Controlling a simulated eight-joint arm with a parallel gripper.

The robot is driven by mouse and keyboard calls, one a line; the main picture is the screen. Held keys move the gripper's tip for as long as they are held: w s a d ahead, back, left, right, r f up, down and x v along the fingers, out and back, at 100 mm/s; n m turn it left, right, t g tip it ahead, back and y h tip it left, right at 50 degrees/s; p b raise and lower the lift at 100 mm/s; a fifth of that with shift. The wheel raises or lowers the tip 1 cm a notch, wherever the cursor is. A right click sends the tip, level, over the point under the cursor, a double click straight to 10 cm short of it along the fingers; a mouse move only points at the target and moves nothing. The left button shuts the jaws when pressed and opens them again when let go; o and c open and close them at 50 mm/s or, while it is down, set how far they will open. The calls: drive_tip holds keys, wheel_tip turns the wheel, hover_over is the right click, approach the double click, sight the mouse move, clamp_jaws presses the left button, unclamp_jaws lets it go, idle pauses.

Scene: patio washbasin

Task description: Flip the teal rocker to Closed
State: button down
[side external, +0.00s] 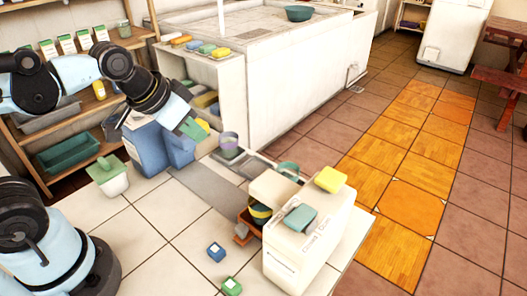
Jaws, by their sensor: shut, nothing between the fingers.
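A teal block (299,218), which looks like the rocker, sits on the sloping top of a cream housing (295,262) at the lower middle. Dark lettering runs beside it but is too small to read surely. I cannot tell which way the rocker is tipped. My gripper (194,128) is at the upper left, above a blue container. Its green fingers are shut and empty, well apart from the rocker, up and to the left of it.
A yellow block (330,179) lies on the housing's back edge. A teal ring (288,168) and a purple cup (229,145) stand behind it. A blue cube (216,252) and a green cube (231,286) lie on the pale tiles. A blue container (165,148) stands below my gripper.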

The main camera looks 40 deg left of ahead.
drive_tip(key=w+d+r+m+g+h, duration=0.1)
drive_tip(key=w+d+r+m+g, duration=0.1)
drive_tip(key=d+r+m, duration=0.3)
drive_tip(key=w+d+r+m+g, duration=0.25)
drive_tip(key=d+r, duration=0.25)
drive_tip(key=d, duration=0.3)
drive_tip(key=m+g+y, duration=0.1)
drive_tip(key=m+g, duration=0.3)
drive_tip(key=m, duration=0.5)
approach(295, 223)
drive_tip(key=f, duration=0.6)
drive_tip(key=shift+s+d+f, duration=0.1)
drive_tip(key=shift+s+f, duration=0.15)
drive_tip(key=shift+f, duration=0.15)
drive_tip(key=shift+s, duration=0.1)
drive_tip(key=shift+s+f+t, duration=0.3)
drive_tip(key=shift+f+t, duration=0.15)
drive_tip(key=shift+t, duration=0.1)
drive_tip(key=shift+s+f+t, duration=0.2)
drive_tip(key=shift+s+t, duration=0.05)
drive_tip(key=shift+t, duration=0.85)
drive_tip(key=shift+s+f, duration=0.1)
